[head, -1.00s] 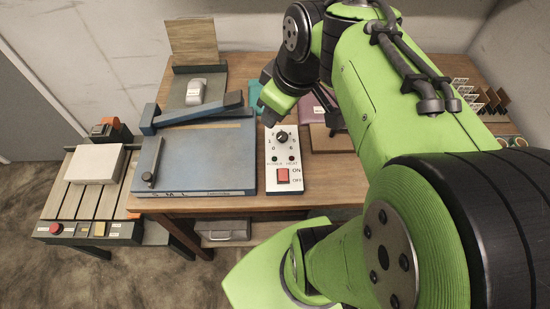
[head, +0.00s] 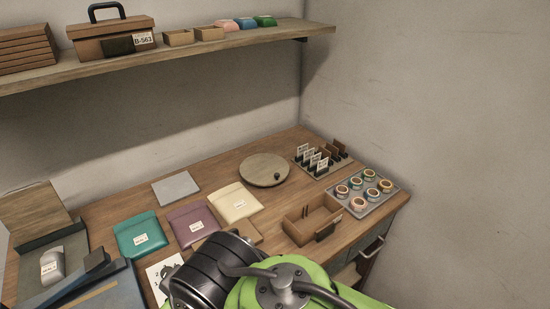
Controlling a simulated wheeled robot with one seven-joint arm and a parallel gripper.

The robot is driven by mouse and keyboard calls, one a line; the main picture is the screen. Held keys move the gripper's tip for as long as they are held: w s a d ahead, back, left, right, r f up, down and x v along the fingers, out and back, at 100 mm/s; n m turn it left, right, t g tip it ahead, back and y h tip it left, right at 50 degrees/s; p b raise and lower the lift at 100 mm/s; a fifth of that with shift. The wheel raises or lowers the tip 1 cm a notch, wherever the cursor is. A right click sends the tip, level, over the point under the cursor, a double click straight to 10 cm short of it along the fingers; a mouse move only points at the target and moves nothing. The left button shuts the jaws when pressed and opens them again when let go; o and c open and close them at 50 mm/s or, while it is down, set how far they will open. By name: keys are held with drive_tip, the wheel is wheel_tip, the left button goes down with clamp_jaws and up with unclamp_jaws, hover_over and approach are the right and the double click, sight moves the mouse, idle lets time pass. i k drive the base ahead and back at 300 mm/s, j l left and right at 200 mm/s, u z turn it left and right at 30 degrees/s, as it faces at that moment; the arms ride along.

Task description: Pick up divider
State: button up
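Dark brown upright pieces, which look like dividers (head: 338,147), stand in a rack at the back right of the table. White labelled cards (head: 312,160) in dark holders stand in front of and to the left of them.
The grey tray (head: 362,212) holds several tape rolls. A round wooden board (head: 264,170) lies behind the box. Teal (head: 140,235), purple (head: 192,222) and cream (head: 234,202) pouches lie to the left. A wall shelf (head: 170,59) hangs above, and an open drawer (head: 368,258) is at the front right.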

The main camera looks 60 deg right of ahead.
sight(325, 154)
drive_tip(key=k+l+z, duration=0.15)
drive_tip(key=z, duration=0.3)
drive_tip(key=k+l+z, duration=0.15)
drive_tip(key=l+z, duration=0.15)
drive_tip(key=z, duration=0.15)
drive_tip(key=k+l+z, duration=0.1)
drive_tip(key=l+z, duration=0.2)
drive_tip(key=z, duration=0.15)
drive_tip(key=l+z, duration=0.3)
drive_tip(key=z, duration=0.15)
